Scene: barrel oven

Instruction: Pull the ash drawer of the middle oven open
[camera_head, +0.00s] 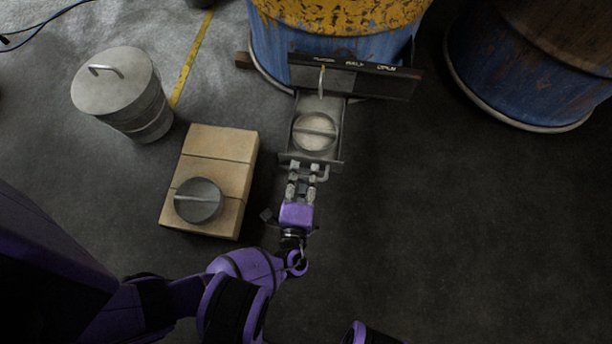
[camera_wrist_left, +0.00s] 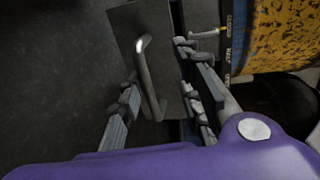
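The middle oven (camera_head: 335,30) is a blue and yellow barrel at the top of the head view. Its grey ash drawer (camera_head: 333,108) stands out from the base toward me. A round, pale grey disc with a bar across it (camera_head: 315,131) lies in or on the drawer. The drawer front (camera_wrist_left: 125,22) carries a metal bar handle (camera_wrist_left: 146,72). My left gripper (camera_head: 302,169) is at the drawer front. In the left wrist view its fingers are apart, on either side of the handle, with gaps visible. My right gripper is not in view.
A dark panel with lettering and a lever (camera_head: 390,80) sits above the drawer. A cardboard-coloured block (camera_head: 222,160) with a dark round knobbed lid (camera_head: 198,200) and a lidded metal bin (camera_head: 112,88) stand left. Another blue barrel (camera_head: 500,75) is right. Floor right of the drawer is clear.

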